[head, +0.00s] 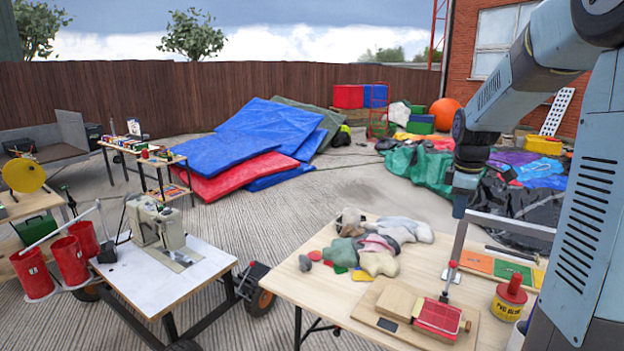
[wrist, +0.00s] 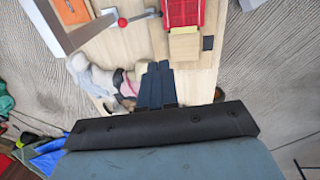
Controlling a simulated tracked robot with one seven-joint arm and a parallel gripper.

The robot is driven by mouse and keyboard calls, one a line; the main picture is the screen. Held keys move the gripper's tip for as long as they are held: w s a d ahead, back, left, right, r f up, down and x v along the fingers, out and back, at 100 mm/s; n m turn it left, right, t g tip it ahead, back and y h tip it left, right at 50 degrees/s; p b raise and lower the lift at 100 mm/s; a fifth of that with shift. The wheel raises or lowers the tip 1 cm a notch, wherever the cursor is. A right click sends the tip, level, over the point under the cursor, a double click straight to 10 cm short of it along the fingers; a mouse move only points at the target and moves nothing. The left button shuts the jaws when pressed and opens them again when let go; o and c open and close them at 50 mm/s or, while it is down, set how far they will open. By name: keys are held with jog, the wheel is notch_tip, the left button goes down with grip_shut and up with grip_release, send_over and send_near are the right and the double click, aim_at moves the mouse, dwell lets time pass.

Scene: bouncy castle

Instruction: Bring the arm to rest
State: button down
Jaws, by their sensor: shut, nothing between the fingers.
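My arm comes down from the upper right in the head view. My gripper (head: 460,207) points downward above the right-hand wooden table (head: 325,285), near the grey metal frame on it. In the wrist view the dark fingers of my gripper (wrist: 158,70) lie together, shut and empty. Below them show the table top, a heap of soft cloth pieces (wrist: 103,78) and a red-topped clamp block (wrist: 183,15). The fingertips appear apart from these things; the exact height is hard to tell.
The table holds a cloth heap (head: 375,240), a clamp block (head: 437,318), a yellow glue tin (head: 510,298) and a grey frame (head: 470,235). A white-topped cart with a sewing machine (head: 157,230) stands left. Folded mats (head: 250,150) lie behind. Open paving lies between.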

jog(key=s+a+r+m+t, duration=0.2)
jog(key=s+a+m, duration=0.4)
jog(key=s, duration=0.6)
jog(key=s+a+r+m+t, duration=0.2)
jog(key=s+a+r+m, duration=0.3)
jog(key=s, duration=0.8)
jog(key=shift+s+a+m+y, duration=0.3)
jog(key=shift+a+m, duration=0.1)
jog(key=shift+a, duration=0.55)
jog(key=shift+d, duration=0.15)
